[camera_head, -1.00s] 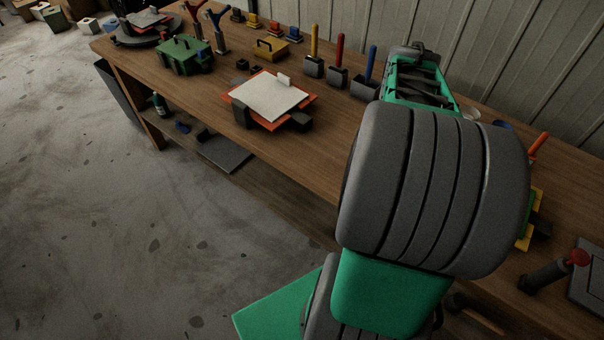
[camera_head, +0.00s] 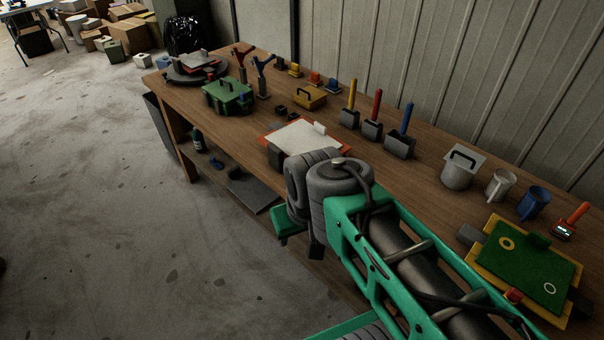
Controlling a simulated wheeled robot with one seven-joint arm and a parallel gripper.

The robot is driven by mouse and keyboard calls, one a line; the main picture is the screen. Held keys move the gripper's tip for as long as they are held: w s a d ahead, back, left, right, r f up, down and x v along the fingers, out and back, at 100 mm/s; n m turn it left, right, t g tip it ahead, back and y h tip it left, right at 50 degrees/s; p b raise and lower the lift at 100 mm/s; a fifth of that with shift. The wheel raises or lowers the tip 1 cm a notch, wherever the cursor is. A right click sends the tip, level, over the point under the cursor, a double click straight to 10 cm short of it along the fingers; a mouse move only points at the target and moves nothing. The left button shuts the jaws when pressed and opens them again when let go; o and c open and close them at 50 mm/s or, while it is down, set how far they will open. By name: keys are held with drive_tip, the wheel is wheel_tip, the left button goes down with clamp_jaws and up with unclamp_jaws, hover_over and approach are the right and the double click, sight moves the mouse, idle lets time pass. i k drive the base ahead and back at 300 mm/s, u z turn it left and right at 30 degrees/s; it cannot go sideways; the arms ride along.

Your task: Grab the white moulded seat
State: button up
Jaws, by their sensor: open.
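A flat white panel (camera_head: 300,134) with a small raised white tab lies on an orange-red base (camera_head: 268,138) in the middle of the workbench. It is the white thing that best fits the seat, but I cannot tell its moulded shape. Its near right part is hidden behind the grey joints of my arm. My arm reaches in from the lower right, with its joints in front of the bench edge near the panel. The jaws of my gripper do not show, so I cannot tell where they are relative to the panel.
The wooden workbench (camera_head: 416,195) carries a green case (camera_head: 228,97), a yellow case (camera_head: 309,96), several upright-handled tools, a lidded grey pot (camera_head: 459,171), two mugs and a green panel (camera_head: 520,262) on a yellow base. A dark turntable (camera_head: 195,72) stands at the far end. Open floor lies left.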

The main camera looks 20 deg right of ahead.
sight(300, 137)
drive_tip(key=u, duration=0.35)
drive_tip(key=i, duration=0.9)
drive_tip(key=z, duration=0.25)
